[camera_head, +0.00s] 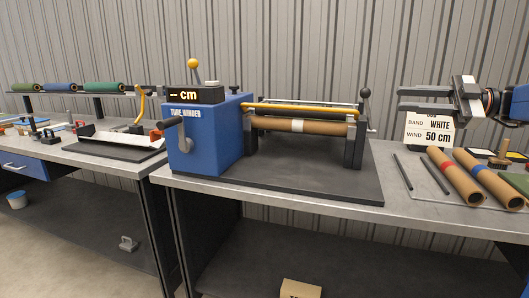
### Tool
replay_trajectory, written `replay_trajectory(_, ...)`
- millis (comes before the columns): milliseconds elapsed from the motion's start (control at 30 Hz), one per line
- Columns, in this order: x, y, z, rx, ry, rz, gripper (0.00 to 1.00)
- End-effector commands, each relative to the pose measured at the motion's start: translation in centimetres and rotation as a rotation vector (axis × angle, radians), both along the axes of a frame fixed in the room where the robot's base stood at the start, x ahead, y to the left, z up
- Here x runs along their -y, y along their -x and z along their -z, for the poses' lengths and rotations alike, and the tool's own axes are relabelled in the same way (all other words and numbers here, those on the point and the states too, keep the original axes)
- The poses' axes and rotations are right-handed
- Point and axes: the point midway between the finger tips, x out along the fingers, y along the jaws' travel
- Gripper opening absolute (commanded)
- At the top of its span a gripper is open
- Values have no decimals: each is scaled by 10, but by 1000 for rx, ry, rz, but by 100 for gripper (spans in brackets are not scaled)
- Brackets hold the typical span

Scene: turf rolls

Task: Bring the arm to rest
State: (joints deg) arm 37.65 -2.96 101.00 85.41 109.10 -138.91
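My gripper (404,98) is at the upper right of the head view, raised above the bench and pointing left. Its two dark fingers are apart with nothing seen between them. The arm comes in from the right edge; most of it is out of frame. A white card (428,134) reading "WHITE" and "50 cm" stands behind and below the gripper, which hides its top edge.
A blue tube winder (205,140) with a brown tube (300,126) across its rollers stands mid-bench (390,190). Brown tubes with a red band (452,175) and a blue band (490,178) lie below my gripper. Green and blue rolls (60,87) sit on a shelf at left.

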Motion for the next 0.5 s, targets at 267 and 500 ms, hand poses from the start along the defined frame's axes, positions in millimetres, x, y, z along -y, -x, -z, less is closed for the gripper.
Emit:
replay_trajectory(267, -30, 9, 25, -192, 34, 12, 31)
replay_trajectory(500, -67, 28, 63, -452, 93, 54, 31)
